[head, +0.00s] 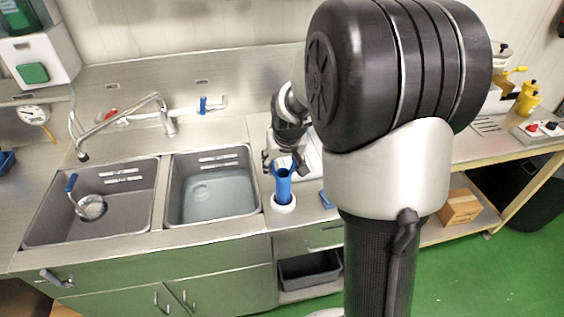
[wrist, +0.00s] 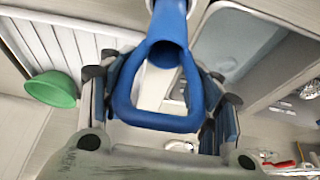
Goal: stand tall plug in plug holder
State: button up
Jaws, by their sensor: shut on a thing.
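The tall plug (head: 283,187) is a blue tube with a loop handle, and it stands roughly upright on the counter's front strip, right of the right basin. Its lower end is at the white round plug holder (head: 284,206); I cannot tell how deep it sits. My gripper (head: 284,162) is at the plug's top. In the wrist view the plug's loop (wrist: 160,121) lies between the fingers of my gripper (wrist: 160,88), which is shut on it. The tube runs away toward the top of that view, where its far end is cut off.
A tap (head: 168,124) stands behind. A green bowl (wrist: 50,88) shows in the wrist view.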

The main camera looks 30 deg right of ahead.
jog(key=shift+f, duration=0.2)
jog(key=o, duration=1.7)
jog(key=v, duration=1.2)
